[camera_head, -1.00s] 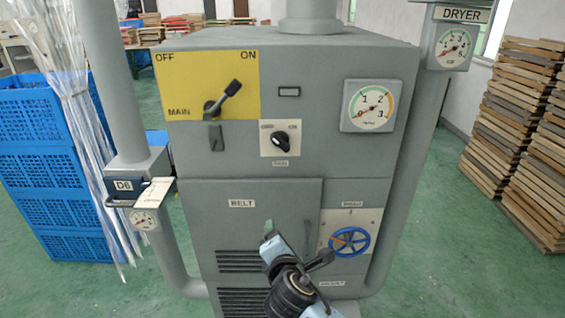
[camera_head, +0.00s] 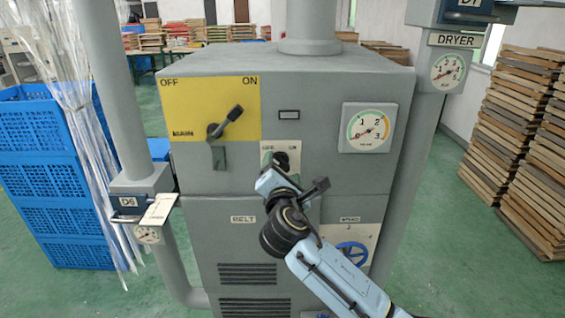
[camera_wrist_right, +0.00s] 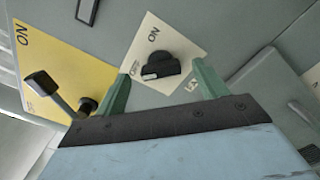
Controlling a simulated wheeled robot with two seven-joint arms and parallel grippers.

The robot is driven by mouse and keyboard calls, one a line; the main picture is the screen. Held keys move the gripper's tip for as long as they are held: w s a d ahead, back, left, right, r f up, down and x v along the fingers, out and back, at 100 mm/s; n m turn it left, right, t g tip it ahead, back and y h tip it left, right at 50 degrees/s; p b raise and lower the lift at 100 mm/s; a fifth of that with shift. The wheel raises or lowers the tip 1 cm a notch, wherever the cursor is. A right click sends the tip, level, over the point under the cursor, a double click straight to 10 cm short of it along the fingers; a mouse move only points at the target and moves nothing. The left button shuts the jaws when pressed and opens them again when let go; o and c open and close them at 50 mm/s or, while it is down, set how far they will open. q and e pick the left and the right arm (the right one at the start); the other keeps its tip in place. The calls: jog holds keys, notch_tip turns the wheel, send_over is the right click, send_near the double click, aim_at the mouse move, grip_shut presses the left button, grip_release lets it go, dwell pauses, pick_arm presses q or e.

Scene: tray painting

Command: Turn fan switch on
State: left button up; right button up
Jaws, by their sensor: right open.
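The fan switch is a black rotary knob (camera_head: 281,160) on a cream plate marked OFF and ON, in the middle of the grey machine's front. In the right wrist view the knob (camera_wrist_right: 160,66) has its white-marked end toward the OFF label. My right gripper (camera_head: 283,167) is in front of the plate, largely covering its lower part in the head view. In the wrist view its green fingers (camera_wrist_right: 163,72) are open, one on each side of the knob, with nothing held. I cannot tell whether they touch the plate. My left gripper is out of view.
A yellow plate with the black MAIN lever (camera_head: 228,121) is left of the knob. A round gauge (camera_head: 368,128) is to the right. Blue crates (camera_head: 50,180) and stacked wooden trays (camera_head: 520,120) flank the machine.

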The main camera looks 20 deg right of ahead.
aim_at(281, 163)
jog(key=shift+x, duration=1.25)
jog(key=c, duration=1)
